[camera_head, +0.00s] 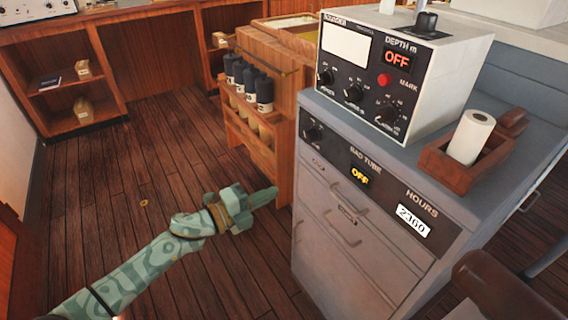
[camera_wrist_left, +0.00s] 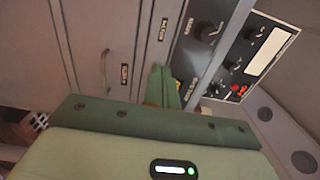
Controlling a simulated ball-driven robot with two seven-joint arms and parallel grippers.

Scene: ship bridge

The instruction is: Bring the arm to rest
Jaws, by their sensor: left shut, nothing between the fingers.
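My left arm comes in from the lower left in the head view, in a green camouflage pattern. My left gripper (camera_head: 272,196) is shut and empty, held above the wooden floor in front of the grey cabinet (camera_head: 330,235). Its fingers point right, toward the cabinet. In the left wrist view the shut green fingers (camera_wrist_left: 163,88) show in front of the cabinet's drawers and control panel. My right gripper is not in either view.
A depth sounder box (camera_head: 395,70) and a wooden tray (camera_head: 440,165) with a white roll (camera_head: 471,135) stand on the cabinet. A wooden rack (camera_head: 262,120) with dark cylinders stands behind. A chair (camera_head: 490,290) is at lower right.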

